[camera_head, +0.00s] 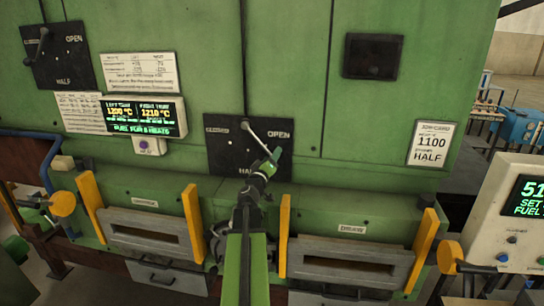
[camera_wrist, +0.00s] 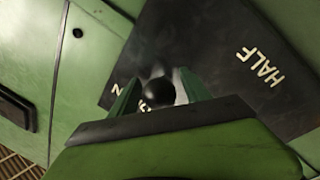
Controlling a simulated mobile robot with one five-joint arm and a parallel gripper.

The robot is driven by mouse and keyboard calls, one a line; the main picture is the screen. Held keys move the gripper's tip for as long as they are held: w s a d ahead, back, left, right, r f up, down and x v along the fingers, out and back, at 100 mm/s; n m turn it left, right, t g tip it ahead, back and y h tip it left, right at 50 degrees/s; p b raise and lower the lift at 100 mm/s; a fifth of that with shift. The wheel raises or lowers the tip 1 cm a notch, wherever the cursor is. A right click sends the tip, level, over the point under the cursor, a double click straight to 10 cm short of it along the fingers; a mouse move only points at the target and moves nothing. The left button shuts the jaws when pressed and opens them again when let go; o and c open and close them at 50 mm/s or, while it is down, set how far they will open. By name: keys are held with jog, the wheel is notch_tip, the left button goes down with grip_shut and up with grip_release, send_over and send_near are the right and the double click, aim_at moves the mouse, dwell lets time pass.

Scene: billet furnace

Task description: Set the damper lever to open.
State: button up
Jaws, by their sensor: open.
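The middle damper panel (camera_head: 222,157) is a black plate marked CLOSED, OPEN and HALF on the green furnace front. Its pale lever (camera_head: 257,138) slants down to the right from its pivot, pointing between OPEN and HALF. My gripper (camera_head: 274,156) is at the lever's lower end. In the wrist view, the black ball knob (camera_wrist: 158,93) of the lever sits between the two green fingers of my gripper (camera_wrist: 160,97), which are open around it. I cannot tell whether either finger touches it. The OPEN label is mostly hidden there behind the gripper; HALF shows clearly.
A second panel (camera_head: 58,56) with its own lever is at upper left. A lit temperature display (camera_head: 145,117) hangs below it. A card (camera_head: 431,143) reading 1100 and HALF is at right. Yellow-framed furnace doors (camera_head: 345,262) lie below, and a control box (camera_head: 512,215) stands at right.

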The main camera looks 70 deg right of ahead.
jog(key=a, duration=0.7)
jog(key=shift+a+f+b, duration=0.2)
jog(key=shift+f+b, duration=0.2)
jog(key=shift+f, duration=0.05)
